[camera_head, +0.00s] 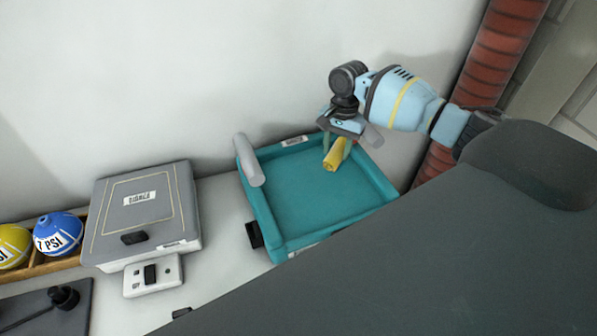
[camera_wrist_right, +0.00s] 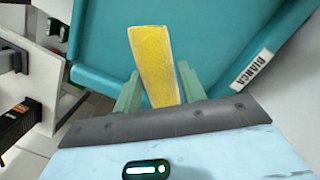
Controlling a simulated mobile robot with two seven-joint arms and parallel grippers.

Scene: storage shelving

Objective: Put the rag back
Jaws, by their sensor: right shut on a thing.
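A yellow rag (camera_head: 334,156), rolled or folded into a narrow strip, is in my right gripper (camera_head: 338,147). The gripper is shut on it, above the back part of a teal tray (camera_head: 262,205). In the right wrist view the rag (camera_wrist_right: 153,65) stands out between the two green fingers (camera_wrist_right: 160,90), with the teal tray (camera_wrist_right: 105,35) behind it. I cannot tell whether the rag touches the tray floor. The tray looks otherwise empty. My left gripper is not in view.
A grey case (camera_head: 140,215) stands left of the tray, with blue (camera_head: 58,233) and yellow (camera_head: 12,245) balls beyond it. A pale grey cylindrical handle (camera_head: 248,160) rises at the tray's left side. The wall is close behind. A red pipe (camera_head: 490,70) stands at right.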

